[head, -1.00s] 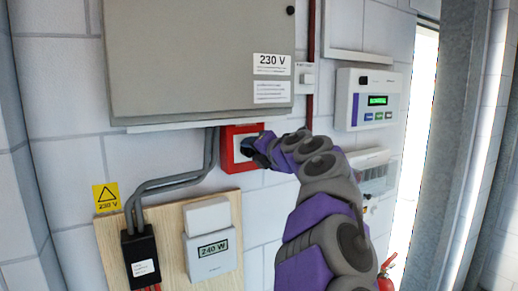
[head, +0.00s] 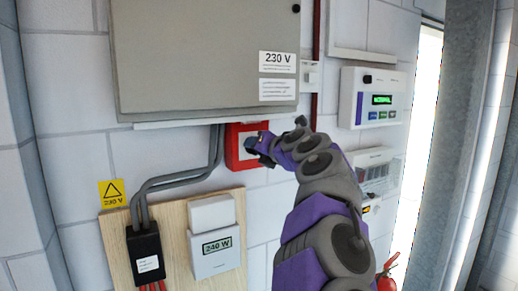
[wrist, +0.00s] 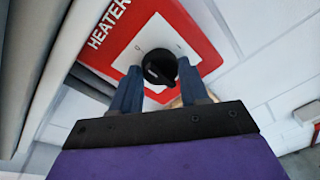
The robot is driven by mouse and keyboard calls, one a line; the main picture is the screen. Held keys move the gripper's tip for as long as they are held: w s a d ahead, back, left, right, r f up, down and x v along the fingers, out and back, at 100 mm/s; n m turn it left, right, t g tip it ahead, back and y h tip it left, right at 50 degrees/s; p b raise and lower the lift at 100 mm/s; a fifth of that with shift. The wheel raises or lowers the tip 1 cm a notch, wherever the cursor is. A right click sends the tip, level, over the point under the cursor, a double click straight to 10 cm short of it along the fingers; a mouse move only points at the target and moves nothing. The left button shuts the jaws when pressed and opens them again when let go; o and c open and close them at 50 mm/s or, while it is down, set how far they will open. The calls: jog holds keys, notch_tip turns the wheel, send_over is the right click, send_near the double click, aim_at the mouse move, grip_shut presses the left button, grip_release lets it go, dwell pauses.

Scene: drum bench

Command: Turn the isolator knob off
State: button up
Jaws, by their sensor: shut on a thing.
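The isolator is a red box (head: 232,161) with a white inner plate, on the wall under the grey cabinet. In the wrist view its red face (wrist: 190,25) bears the word HEATER. Its black round knob (wrist: 159,66) shows between my two blue-grey fingers. My gripper (head: 256,147) is at the front of the box, shut on the knob, with one finger on each side. The knob's lower part is partly hidden between the fingers, and I cannot tell for sure which mark it points to.
A grey cabinet (head: 190,60) hangs just above. Grey conduits (head: 178,180) run left of the box to a black unit (head: 146,252) on a wooden board (head: 172,221) with a 240 W meter (head: 215,250). A display panel (head: 372,98) is at right.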

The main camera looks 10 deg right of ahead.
jog(key=shift+f, duration=0.3)
jog(key=o, duration=1)
jog(key=shift+w, duration=0.25)
jog(key=shift+o, duration=0.3)
jog(key=shift+r, duration=0.15)
jog(key=b+v, duration=0.2)
jog(key=v, duration=1.5)
jog(key=shift+s, duration=0.1)
